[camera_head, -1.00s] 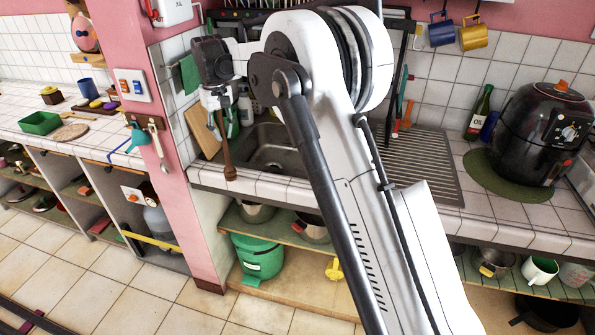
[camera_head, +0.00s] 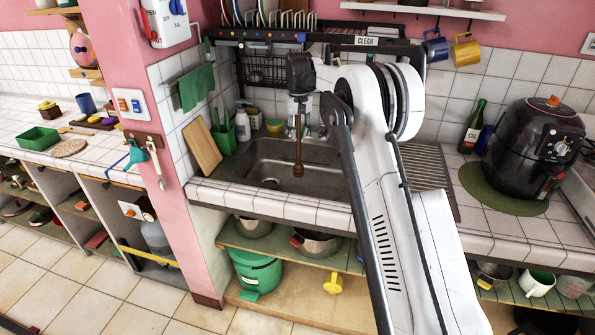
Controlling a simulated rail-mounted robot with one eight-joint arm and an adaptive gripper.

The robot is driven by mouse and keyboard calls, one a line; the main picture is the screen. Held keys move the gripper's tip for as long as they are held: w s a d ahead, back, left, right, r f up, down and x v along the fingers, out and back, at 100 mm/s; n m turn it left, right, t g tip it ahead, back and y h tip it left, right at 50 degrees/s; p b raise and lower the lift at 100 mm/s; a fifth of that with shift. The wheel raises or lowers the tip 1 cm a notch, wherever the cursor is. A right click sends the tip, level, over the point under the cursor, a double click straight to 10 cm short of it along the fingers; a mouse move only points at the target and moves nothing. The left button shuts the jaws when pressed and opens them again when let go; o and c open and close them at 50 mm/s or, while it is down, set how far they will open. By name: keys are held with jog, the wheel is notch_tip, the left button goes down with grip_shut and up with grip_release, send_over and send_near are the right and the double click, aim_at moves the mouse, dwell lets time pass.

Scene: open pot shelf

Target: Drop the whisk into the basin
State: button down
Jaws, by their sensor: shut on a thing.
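My gripper (camera_head: 299,105) points down and is shut on the whisk (camera_head: 298,150), whose long brown part hangs upright below it. The whisk's upper part is hidden by the fingers. The basin (camera_head: 262,179) is the grey metal sink set in the tiled counter. The whisk's lower end shows in front of the basin's interior, so it appears to be over the basin; its exact height above the bottom is hard to tell. My arm covers the basin's right side.
A dish rack (camera_head: 270,37) hangs behind the basin. A cutting board (camera_head: 202,147), a green utensil holder (camera_head: 224,139) and a white bottle (camera_head: 242,124) stand left of it. A black cooker (camera_head: 533,145) stands far right on the counter.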

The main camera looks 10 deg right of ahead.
aim_at(298, 165)
notch_tip(298, 165, down, 8)
jog(key=shift+f+p, duration=0.2)
jog(key=shift+p, duration=0.3)
jog(key=shift+f, duration=0.1)
jog(key=shift+f+b, duration=0.3)
jog(key=shift+b, duration=0.15)
jog(key=shift+f, duration=0.2)
jog(key=c, duration=1.7)
grip_release()
